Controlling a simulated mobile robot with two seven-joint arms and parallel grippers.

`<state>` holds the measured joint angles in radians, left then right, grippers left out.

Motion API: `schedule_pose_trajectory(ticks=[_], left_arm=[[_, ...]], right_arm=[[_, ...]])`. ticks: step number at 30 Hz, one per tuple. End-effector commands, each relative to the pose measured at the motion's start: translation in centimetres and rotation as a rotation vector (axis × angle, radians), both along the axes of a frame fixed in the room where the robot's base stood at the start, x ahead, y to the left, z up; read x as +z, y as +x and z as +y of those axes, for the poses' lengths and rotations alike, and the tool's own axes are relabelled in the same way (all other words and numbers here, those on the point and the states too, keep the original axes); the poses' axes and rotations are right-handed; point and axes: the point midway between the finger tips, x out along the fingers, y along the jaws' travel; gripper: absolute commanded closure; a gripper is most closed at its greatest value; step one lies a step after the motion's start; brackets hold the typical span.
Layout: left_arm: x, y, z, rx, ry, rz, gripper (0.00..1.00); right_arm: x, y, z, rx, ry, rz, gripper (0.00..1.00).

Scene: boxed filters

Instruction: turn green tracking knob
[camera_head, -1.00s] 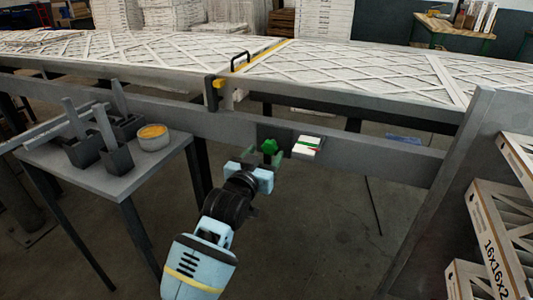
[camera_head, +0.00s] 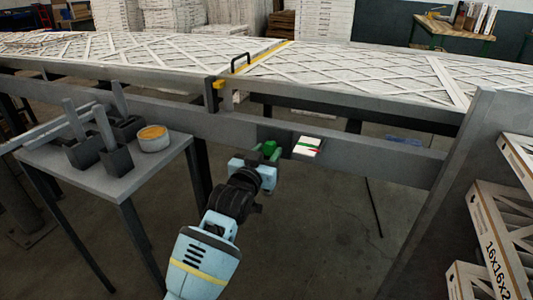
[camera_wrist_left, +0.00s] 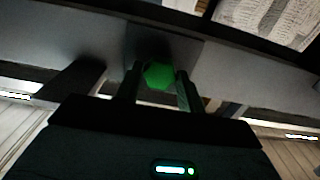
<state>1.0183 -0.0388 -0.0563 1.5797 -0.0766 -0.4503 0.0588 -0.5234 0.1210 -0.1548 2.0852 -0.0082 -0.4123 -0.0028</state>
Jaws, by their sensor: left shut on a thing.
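The green tracking knob (camera_head: 269,148) sits on a dark plate on the side rail of the conveyor table, left of a white label (camera_head: 307,146) with a green and a red mark. My left gripper (camera_head: 268,158) reaches up to it from below and is shut on it. In the left wrist view the knob (camera_wrist_left: 159,76) shows as a green faceted piece between the two dark fingers (camera_wrist_left: 158,88). The fingers partly hide the knob in the head view. My right gripper is not in view.
A small grey table (camera_head: 105,178) at the left bears dark holders with upright bars and a round tin (camera_head: 153,138). Boxed filters (camera_head: 490,240) stand on a rack at the right. The floor below the rail is mostly open.

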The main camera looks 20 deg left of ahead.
Motion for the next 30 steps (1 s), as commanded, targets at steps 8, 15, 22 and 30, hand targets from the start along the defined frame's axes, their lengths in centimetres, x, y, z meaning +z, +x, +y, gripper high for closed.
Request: schedule_pose_trajectory(ticks=[8, 15, 22, 30], left_arm=[[0.2, 0.0, 0.0, 0.000, -0.071, 0.002, 0.85], [0.5, 0.0, 0.0, 0.000, -0.241, 0.008, 0.84], [0.5, 0.0, 0.0, 0.000, -0.448, 0.014, 0.84], [0.3, 0.0, 0.0, 0.000, -0.660, 0.023, 0.84]], right_arm=[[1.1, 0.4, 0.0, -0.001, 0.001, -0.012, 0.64], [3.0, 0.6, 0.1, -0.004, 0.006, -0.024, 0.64], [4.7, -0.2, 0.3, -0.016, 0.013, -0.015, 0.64], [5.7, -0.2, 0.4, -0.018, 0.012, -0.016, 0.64]])
